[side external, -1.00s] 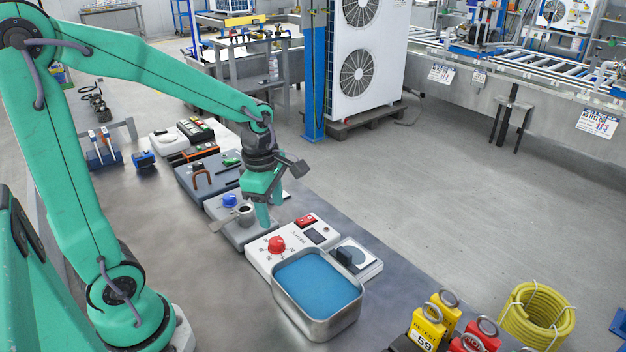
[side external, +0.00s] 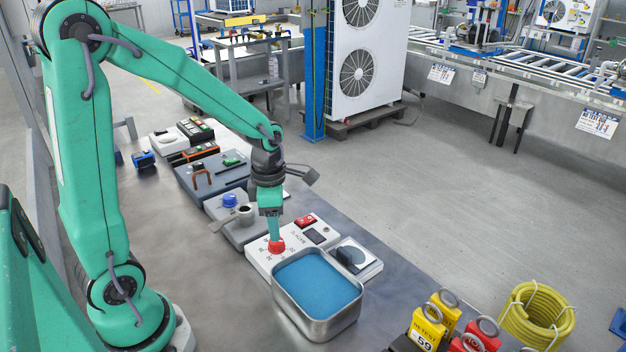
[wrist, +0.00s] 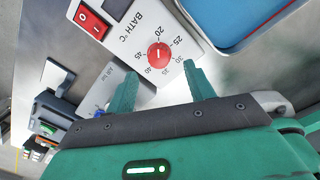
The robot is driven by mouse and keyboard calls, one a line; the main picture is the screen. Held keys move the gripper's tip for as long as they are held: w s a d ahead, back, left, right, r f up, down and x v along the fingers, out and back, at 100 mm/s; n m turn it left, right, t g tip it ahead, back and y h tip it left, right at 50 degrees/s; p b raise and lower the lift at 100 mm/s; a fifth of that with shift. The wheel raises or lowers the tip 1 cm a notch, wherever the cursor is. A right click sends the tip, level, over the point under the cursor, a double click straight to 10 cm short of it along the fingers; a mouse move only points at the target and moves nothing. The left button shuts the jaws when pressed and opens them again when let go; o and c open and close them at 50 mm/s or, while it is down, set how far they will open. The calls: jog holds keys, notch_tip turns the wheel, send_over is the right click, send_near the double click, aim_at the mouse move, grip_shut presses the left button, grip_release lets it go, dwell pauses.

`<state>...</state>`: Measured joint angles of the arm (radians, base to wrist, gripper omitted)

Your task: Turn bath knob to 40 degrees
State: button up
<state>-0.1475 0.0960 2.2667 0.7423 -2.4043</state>
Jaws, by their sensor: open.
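The red bath knob (wrist: 158,55) sits on a white panel (wrist: 132,40) marked "BATH °C", with a printed scale from 20 to 45 around it. Its white mark appears to lie along the direction of the 20 label. My gripper (wrist: 160,76) is open, its two green fingers to either side and just short of the knob in the wrist view. In the side view my gripper (side external: 273,232) points down right over the knob (side external: 277,246); I cannot tell whether it touches.
A metal basin of blue water (side external: 318,283) stands close in front of the panel. A red switch (side external: 305,221) and a dark display (side external: 316,236) share the panel. A grey plate with a blue knob (side external: 229,201) lies behind, and a black-knob unit (side external: 350,256) to the right.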

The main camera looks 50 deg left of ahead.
aim_at(276, 244)
jog(key=shift+a+f, duration=0.15)
jog(key=shift+f, duration=2.65)
jog(key=c, duration=1)
